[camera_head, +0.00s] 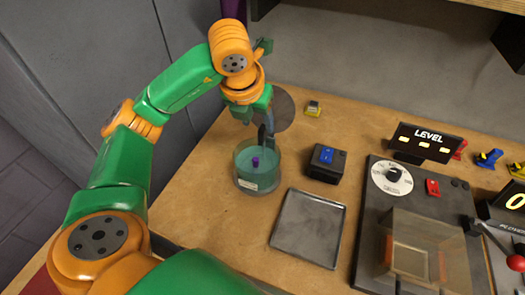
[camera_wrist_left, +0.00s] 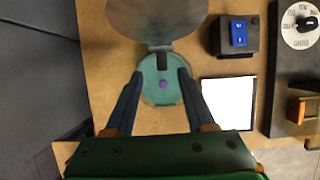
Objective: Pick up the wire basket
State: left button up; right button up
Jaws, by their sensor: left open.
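No wire mesh shows clearly, so I cannot tell which thing is the wire basket. A round teal see-through container (camera_head: 242,176) with a pale label stands upright near the table's left edge. A small purple piece (camera_head: 255,162) is inside it. My left gripper (camera_head: 266,136) is over the container's back rim, pointing down. In the left wrist view its two fingers (camera_wrist_left: 161,76) are apart, on either side of the container (camera_wrist_left: 152,97), with a dark upright piece (camera_wrist_left: 162,60) between them. I cannot tell whether they touch it. My right gripper is not in view.
A grey disc (camera_head: 284,108) is behind the container. A black box with a blue top (camera_head: 326,162) and a shallow grey tray (camera_head: 308,228) lie to its right. A dial panel (camera_head: 391,177), LEVEL sign (camera_head: 424,143) and clear box (camera_head: 420,242) stand further right.

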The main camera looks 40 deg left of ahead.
aim_at(261, 131)
pick_arm(q)
jog(key=p+x, duration=0.1)
jog(key=x, duration=0.4)
jog(key=shift+d+f+p, duration=0.15)
jog(key=shift+f+p, duration=0.15)
jog(key=shift+w+f, duration=0.1)
jog(key=shift+f, duration=0.1)
grip_shut()
jog(key=shift+r, duration=0.1)
dwell(0.7)
